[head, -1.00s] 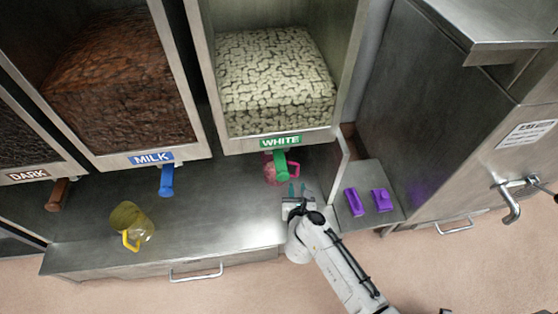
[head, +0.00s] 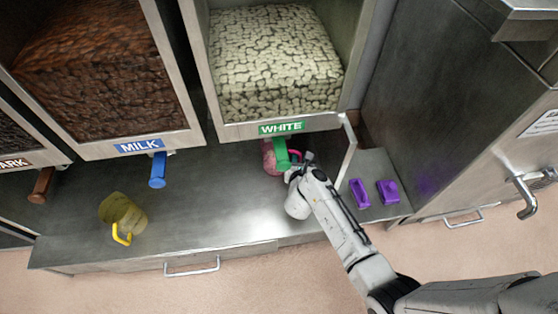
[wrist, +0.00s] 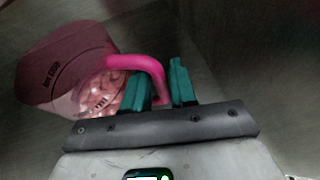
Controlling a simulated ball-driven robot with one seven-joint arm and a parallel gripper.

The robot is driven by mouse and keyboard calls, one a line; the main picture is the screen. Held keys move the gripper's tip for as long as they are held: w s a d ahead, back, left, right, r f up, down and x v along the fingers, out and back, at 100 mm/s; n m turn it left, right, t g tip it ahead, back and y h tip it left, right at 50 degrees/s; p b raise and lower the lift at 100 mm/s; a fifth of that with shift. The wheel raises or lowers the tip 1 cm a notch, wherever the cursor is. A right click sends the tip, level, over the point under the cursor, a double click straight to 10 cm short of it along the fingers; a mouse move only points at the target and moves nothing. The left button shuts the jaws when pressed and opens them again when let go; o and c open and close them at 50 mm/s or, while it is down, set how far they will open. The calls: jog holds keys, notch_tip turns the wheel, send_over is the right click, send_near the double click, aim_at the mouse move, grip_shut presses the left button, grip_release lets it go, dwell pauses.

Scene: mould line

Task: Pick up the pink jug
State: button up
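The pink jug (head: 269,158) stands on the steel counter under the green spout of the WHITE bin, partly hidden by the spout and my arm. In the wrist view the clear pink jug (wrist: 65,65) is at the left, with pale pink contents low inside. Its bright pink handle (wrist: 143,62) runs between the two teal fingers of my gripper (wrist: 161,85). One finger is inside the handle loop and the other outside. A narrow gap shows beside the handle, so the gripper looks open around it. In the head view the fingertips are mostly hidden.
The green spout (head: 282,155) hangs close above the jug. A steel panel (head: 347,150) stands just right of my gripper. Two purple items (head: 359,193) lie beyond it. A yellow-handled jug (head: 122,214) stands at the left; the counter (head: 205,210) between is clear.

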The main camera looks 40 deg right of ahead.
jog(key=shift+x, duration=1)
grip_shut()
